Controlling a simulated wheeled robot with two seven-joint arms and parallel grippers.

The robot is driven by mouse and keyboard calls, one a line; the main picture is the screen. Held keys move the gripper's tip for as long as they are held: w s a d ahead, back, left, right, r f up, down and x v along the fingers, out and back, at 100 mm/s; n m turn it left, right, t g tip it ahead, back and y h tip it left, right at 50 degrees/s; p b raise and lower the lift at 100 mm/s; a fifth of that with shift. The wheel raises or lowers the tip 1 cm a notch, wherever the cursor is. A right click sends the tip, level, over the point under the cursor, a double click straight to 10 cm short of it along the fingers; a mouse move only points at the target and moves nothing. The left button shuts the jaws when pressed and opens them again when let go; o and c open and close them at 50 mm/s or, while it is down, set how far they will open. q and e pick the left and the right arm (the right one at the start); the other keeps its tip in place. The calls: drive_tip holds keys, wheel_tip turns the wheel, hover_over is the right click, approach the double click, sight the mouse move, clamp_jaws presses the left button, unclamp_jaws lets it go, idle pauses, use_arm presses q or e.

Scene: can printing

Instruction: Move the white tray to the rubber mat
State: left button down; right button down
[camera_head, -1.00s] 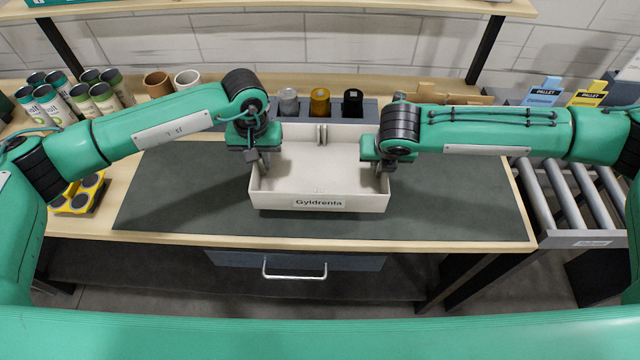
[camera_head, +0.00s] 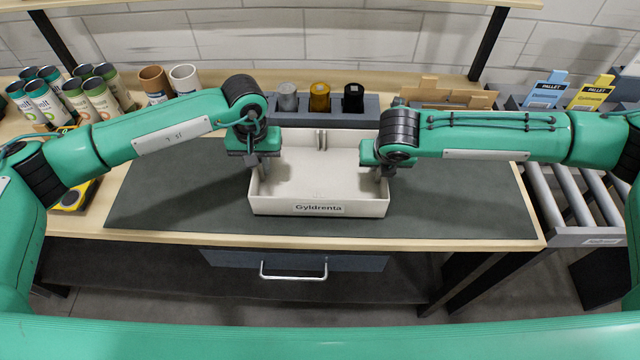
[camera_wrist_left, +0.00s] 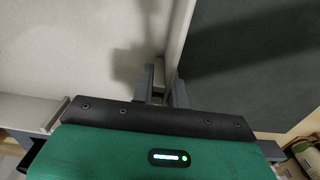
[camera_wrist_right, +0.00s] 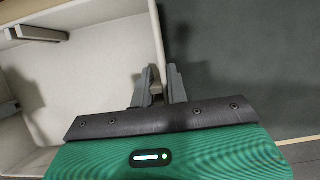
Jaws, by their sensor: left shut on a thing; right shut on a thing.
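The white tray (camera_head: 318,183), labelled "Gyldrenta" on its front wall, is upright and empty over the middle of the dark rubber mat (camera_head: 445,200). I cannot tell whether its underside touches the mat. My left gripper (camera_head: 262,168) is shut on the tray's left wall, and my right gripper (camera_head: 382,173) is shut on its right wall. In the left wrist view the fingers (camera_wrist_left: 165,85) pinch the wall, with the mat beyond it. The right wrist view shows the fingers (camera_wrist_right: 160,88) on the opposite wall. The grippers hide short parts of both side walls.
A dark rack (camera_head: 375,112) with several bottles stands just behind the tray. Printed cans (camera_head: 85,97) and two cups (camera_head: 170,82) stand at the back left. A roller conveyor (camera_head: 580,205) lies right of the table. The mat is bare on both sides of the tray.

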use_arm(q)
drive_tip(key=shift+a+f+b, duration=0.1)
drive_tip(key=shift+f+b, duration=0.3)
drive_tip(key=shift+f, duration=0.2)
use_arm(e)
drive_tip(key=shift+f, duration=0.6)
use_arm(q)
drive_tip(key=c, duration=1.8)
unclamp_jaws()
drive_tip(key=shift+f, duration=0.15)
use_arm(e)
drive_tip(key=c, duration=1.8)
unclamp_jaws()
drive_tip(key=shift+f, duration=0.15)
use_arm(q)
drive_tip(key=o, duration=0.4)
use_arm(e)
drive_tip(key=o, duration=0.4)
use_arm(q)
drive_tip(key=shift+r, duration=0.2)
use_arm(e)
drive_tip(key=shift+s+r, duration=0.1)
drive_tip(key=shift+r, duration=0.3)
use_arm(q)
wheel_tip(320, 180, up, 12)
drive_tip(key=shift+f, duration=0.1)
use_arm(e)
drive_tip(key=v, duration=1.1)
drive_tip(key=shift+s+r, duration=0.15)
drive_tip(key=shift+r, duration=0.05)
